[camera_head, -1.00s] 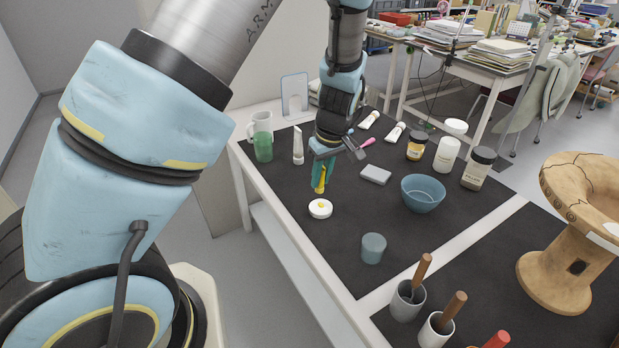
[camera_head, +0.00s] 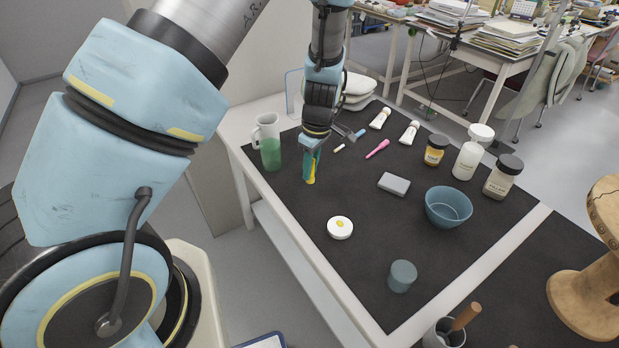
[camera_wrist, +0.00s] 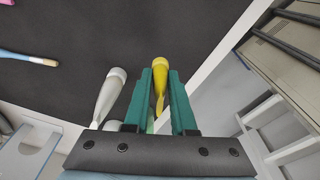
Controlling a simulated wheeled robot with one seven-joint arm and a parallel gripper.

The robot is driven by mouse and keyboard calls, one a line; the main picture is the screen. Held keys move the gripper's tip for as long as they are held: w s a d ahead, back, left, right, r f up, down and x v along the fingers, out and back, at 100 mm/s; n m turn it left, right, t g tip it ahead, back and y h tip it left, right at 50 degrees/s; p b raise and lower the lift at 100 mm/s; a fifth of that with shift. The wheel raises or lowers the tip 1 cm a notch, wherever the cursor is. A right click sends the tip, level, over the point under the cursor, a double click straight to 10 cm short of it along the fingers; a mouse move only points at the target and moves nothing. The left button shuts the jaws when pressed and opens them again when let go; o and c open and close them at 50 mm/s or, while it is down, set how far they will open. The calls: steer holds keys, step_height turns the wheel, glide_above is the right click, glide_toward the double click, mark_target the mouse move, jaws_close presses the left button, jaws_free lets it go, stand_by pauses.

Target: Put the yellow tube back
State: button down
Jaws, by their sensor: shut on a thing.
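The yellow tube (camera_head: 311,181) is held upright between the green fingers of my gripper (camera_head: 309,165), over the black mat (camera_head: 330,270) near the table's left edge. In the wrist view the yellow tube (camera_wrist: 160,66) shows between the two fingers of my gripper (camera_wrist: 161,84). A whitish tube (camera_wrist: 110,95) is just left of the fingers there, and I cannot tell whether they touch. That whitish tube is hidden behind my gripper in the head view. Whether the yellow tube's lower end touches the mat is unclear.
Right are a pink tool (camera_head: 377,149), a grey block (camera_head: 394,184) and a blue bowl (camera_head: 447,207). Two white tubes (camera_head: 409,133) lie farther back.

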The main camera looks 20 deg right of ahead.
mark_target(310, 182)
steer(key=shift+f+p, duration=0.5)
steer(key=shift+f, duration=1.7)
steer(key=shift+f, duration=0.2)
steer(key=c, duration=0.7)
jaws_free()
steer(key=shift+c, duration=0.2)
step_height(310, 182, up, 12)
steer(key=s+b, duration=0.1)
steer(key=b, duration=0.2)
steer(key=shift+d+r, duration=0.2)
steer(key=shift+d, duration=0.2)
